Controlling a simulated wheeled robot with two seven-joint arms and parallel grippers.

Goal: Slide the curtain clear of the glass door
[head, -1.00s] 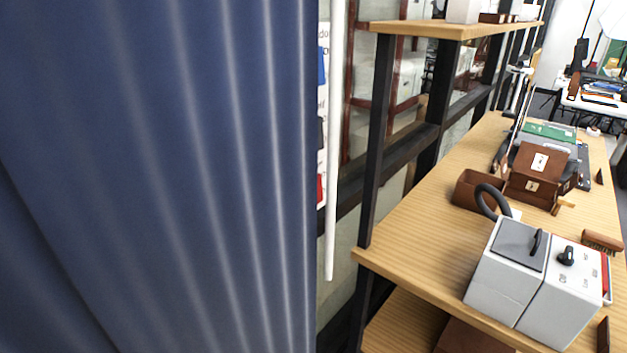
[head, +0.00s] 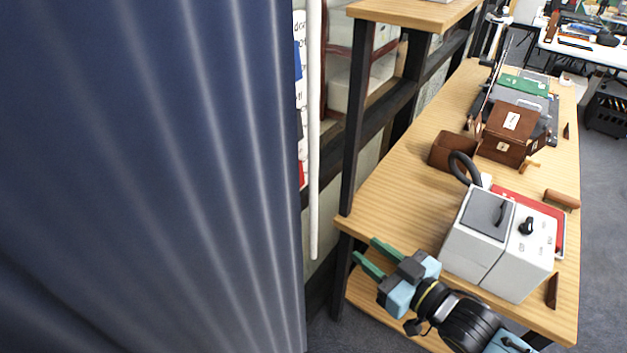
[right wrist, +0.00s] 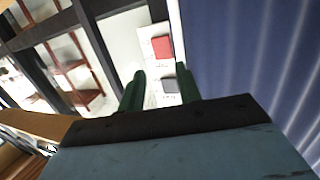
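The blue curtain (head: 150,180) hangs in pleats and fills the left half of the head view; it also shows at the right of the right wrist view (right wrist: 250,60). A white vertical rod (head: 314,130) hangs beside its right edge. My left gripper is not in view.
A wooden shelf unit (head: 400,205) with dark posts stands right of the curtain. On it are a grey-white machine (head: 497,243), a brown box (head: 508,133) and a green item (head: 524,86). Carpeted floor (head: 603,220) is open at the right.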

